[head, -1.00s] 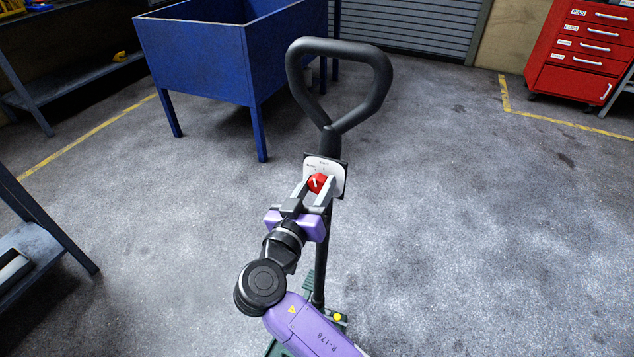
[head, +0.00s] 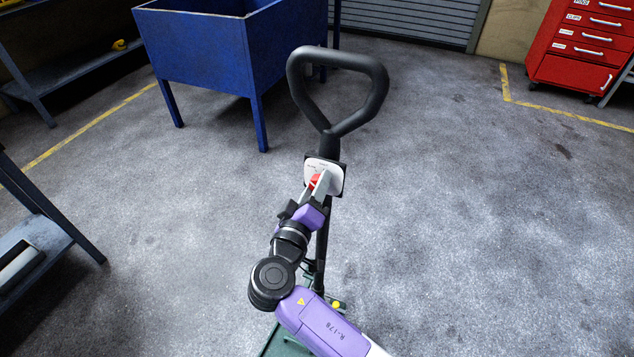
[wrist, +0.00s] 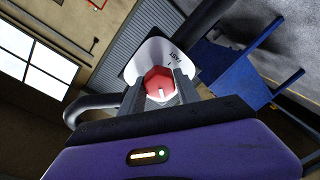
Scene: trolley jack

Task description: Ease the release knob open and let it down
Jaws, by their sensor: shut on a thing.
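The red release knob (head: 315,181) sits on a white plate (head: 325,173) fixed to the black jack handle (head: 338,90), below its loop grip. My gripper (head: 317,186) is shut on the knob, one finger on each side. In the wrist view the red knob (wrist: 158,84) lies between the two grey fingers, with a white pointer mark on it. The white plate (wrist: 150,55) behind it carries printed lettering, only partly readable. My gripper is rolled relative to the plate. The green jack body (head: 290,325) is on the floor, mostly hidden by my arm.
A blue bin on legs (head: 195,50) stands behind the handle to the left. A red drawer cabinet (head: 580,50) is at the far right. A grey shelf (head: 35,245) stands at the left edge. The floor right of the handle is clear.

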